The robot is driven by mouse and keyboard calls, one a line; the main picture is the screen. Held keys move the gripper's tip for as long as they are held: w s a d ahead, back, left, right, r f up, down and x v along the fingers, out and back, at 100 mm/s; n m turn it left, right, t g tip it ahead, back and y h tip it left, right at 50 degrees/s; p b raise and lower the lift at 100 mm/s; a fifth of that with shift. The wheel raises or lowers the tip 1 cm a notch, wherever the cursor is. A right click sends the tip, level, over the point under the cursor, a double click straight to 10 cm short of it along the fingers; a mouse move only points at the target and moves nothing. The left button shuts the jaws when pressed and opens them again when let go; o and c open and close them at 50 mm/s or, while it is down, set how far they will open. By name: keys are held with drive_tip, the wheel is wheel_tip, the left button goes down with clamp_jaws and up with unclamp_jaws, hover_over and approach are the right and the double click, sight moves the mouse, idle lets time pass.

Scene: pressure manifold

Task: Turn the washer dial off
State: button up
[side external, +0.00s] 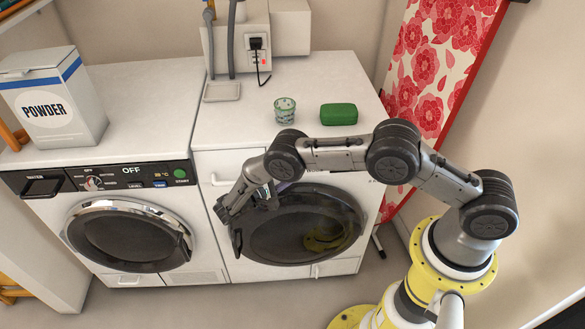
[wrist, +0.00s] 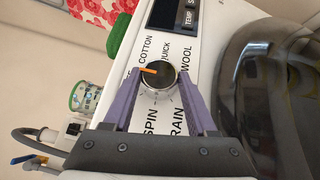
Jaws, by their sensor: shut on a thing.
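The washer dial (wrist: 160,73) is a dark round knob with an orange pointer line, on the white panel of the right-hand machine. In the wrist view its pointer points left and slightly up, below the word COTTON. My gripper (wrist: 158,80) has its two purple fingers on either side of the dial and is shut on it. In the side external view my gripper (side external: 272,192) is at the panel above the right machine's round door, and the dial is hidden there.
The dark round door (side external: 300,225) is just below my gripper. The left machine (side external: 120,185) has its own panel and display reading OFF. A patterned cup (side external: 285,110), a green box (side external: 339,114) and a powder box (side external: 55,100) stand on top. Open floor lies in front.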

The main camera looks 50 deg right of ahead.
drive_tip(key=shift+n, duration=0.3)
idle(0.4)
drive_tip(key=o, duration=1.4)
drive_tip(key=shift+c, duration=0.2)
drive_tip(key=shift+a, duration=0.15)
drive_tip(key=a, duration=0.7)
drive_tip(key=shift+w+f, duration=0.15)
drive_tip(key=shift+w, duration=0.3)
